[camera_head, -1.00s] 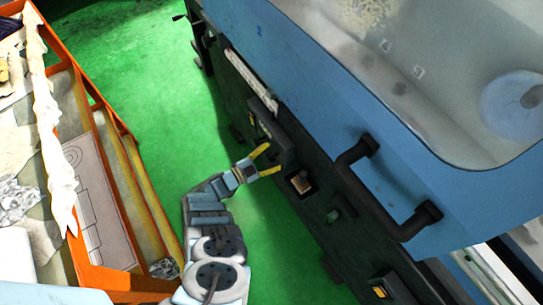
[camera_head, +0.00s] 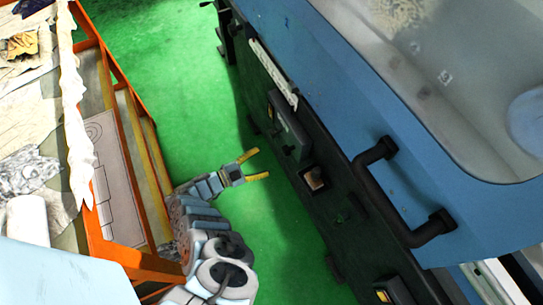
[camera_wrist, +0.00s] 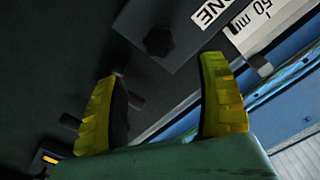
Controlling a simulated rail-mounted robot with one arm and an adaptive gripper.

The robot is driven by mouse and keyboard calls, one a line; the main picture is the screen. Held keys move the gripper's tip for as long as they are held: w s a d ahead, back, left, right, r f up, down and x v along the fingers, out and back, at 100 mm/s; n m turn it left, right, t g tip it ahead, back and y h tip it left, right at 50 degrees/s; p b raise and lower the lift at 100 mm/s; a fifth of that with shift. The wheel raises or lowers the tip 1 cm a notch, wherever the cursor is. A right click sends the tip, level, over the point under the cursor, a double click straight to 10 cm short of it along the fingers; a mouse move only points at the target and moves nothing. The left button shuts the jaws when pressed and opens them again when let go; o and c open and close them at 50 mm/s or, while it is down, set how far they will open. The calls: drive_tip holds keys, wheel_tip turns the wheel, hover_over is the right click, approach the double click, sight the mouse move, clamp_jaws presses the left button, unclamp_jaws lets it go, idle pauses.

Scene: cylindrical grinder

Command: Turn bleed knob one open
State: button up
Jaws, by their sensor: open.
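In the wrist view a dark box panel carries a white label (camera_wrist: 212,12) of which "ONE" can be read. A dark lobed knob (camera_wrist: 160,42) sits on this panel, lying beyond the fingertips and between them in the picture. My gripper (camera_wrist: 158,67) has two yellow fingers spread apart with nothing between them. In the head view my gripper (camera_head: 262,164) is open over the green floor, left of the machine's dark side and apart from it. A dark box (camera_head: 289,126) sticks out from that side.
The blue machine cover has a black handle (camera_head: 398,200). A recessed socket (camera_head: 313,179) sits below the box. An orange-framed bench (camera_head: 110,250) stands left of my arm. Open green floor (camera_head: 180,70) lies between bench and machine. Another dark knob-like part (camera_wrist: 70,121) shows left in the wrist view.

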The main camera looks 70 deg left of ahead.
drive_tip(key=shift+s+d, duration=0.1)
drive_tip(key=shift+s, duration=0.6)
